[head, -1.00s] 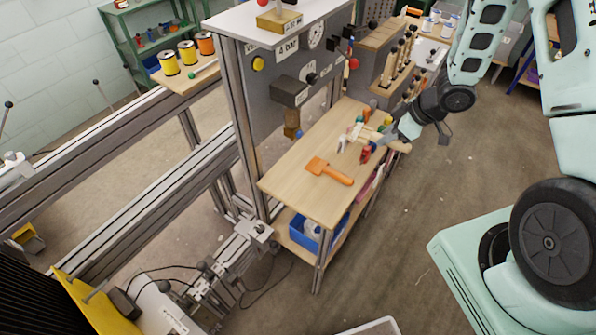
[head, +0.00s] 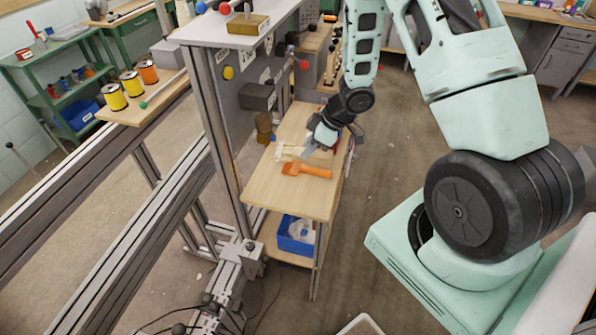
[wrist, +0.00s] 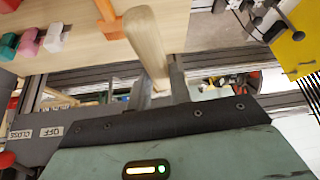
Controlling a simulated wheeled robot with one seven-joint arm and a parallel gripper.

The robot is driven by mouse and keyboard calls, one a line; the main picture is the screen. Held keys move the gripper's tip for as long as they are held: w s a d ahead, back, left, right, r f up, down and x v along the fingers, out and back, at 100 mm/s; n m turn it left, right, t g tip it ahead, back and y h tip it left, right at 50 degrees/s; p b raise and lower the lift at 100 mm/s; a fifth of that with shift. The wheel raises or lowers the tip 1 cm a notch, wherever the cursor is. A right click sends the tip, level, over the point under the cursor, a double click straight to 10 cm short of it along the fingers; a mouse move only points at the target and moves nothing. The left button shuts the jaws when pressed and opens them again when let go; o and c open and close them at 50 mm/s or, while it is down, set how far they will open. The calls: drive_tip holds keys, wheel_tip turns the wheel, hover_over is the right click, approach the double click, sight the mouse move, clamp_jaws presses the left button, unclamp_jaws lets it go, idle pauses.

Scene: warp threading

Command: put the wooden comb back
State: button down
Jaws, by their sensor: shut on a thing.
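My gripper (head: 307,151) is above the wooden bench top, near its middle. It is shut on the wooden comb (head: 284,151), a pale piece that shows just left of the fingers in the head view. In the wrist view a pale, rounded wooden handle (wrist: 148,42) sticks out from between the jaws, over the bench top. The jaws hide the gripped part. I cannot tell whether the comb touches the bench.
An orange scraper-like tool (head: 307,170) lies on the bench top (head: 295,196) close to the gripper. Small teal, pink and white pieces (wrist: 30,42) show in the wrist view. A grey panel stands behind the bench. A blue bin (head: 296,240) sits on the lower shelf.

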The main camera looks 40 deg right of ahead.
drive_tip(key=shift+a+f+b, duration=0.2)
drive_tip(key=shift+f+b, duration=0.4)
drive_tip(key=shift+f, duration=0.1)
drive_tip(key=shift+a+f+b, duration=0.2)
drive_tip(key=shift+f+b, duration=0.35)
drive_tip(key=shift+f, duration=0.15)
wheel_tip(320, 180, down, 3)
drive_tip(key=b, duration=0.2)
drive_tip(key=shift+a+r+b, duration=0.15)
drive_tip(key=shift+r+b, duration=0.05)
drive_tip(key=shift+b, duration=0.1)
drive_tip(key=b, duration=0.8)
hover_over(298, 193)
drive_tip(key=s+d, duration=0.1)
drive_tip(key=d, duration=0.1)
drive_tip(key=f, duration=0.7)
drive_tip(key=shift+s+a+f, duration=0.15)
drive_tip(key=shift+a+f, duration=0.1)
drive_tip(key=shift+f, duration=0.15)
drive_tip(key=shift+f+b, duration=0.6)
drive_tip(key=shift+f, duration=0.6)
drive_tip(key=shift+f, duration=0.35)
drive_tip(key=c, duration=0.8)
unclamp_jaws()
drive_tip(key=shift+r, duration=0.15)
